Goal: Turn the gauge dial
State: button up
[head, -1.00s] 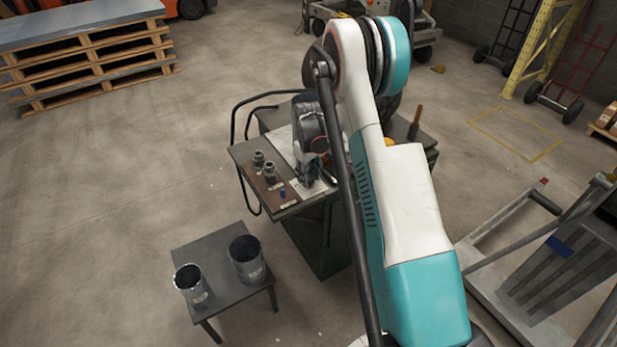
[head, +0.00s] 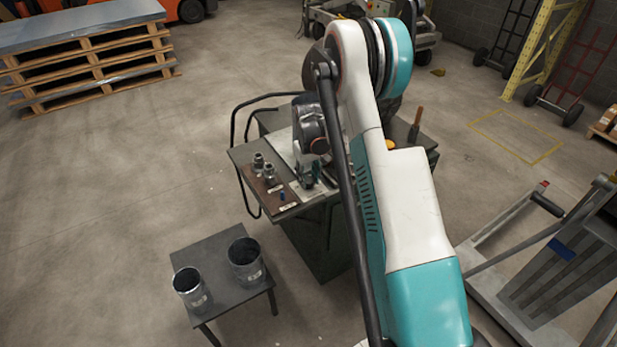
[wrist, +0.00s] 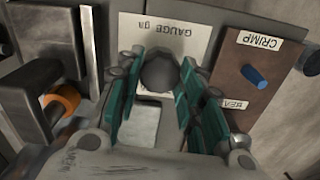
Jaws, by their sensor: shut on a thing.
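The gauge dial (wrist: 160,72) is a dark round knob below a plate marked "GAUGE" (wrist: 165,28) in the wrist view. The teal fingers of my gripper (wrist: 160,88) stand on both sides of the knob and are shut on it. In the head view my gripper (head: 308,178) is low over the pale plate on the cart top, and the dial is hidden behind it and my arm.
A brown board (head: 268,190) with two fittings and a blue peg (wrist: 255,76) lies beside the gauge plate, near a "CRIMP" label. An orange ring (wrist: 62,102) is on the other side. A low table (head: 222,283) holds two metal cylinders.

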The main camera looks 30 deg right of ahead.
aim_at(308, 179)
jog(key=o, duration=1.1)
notch_tip(308, 179, up, 12)
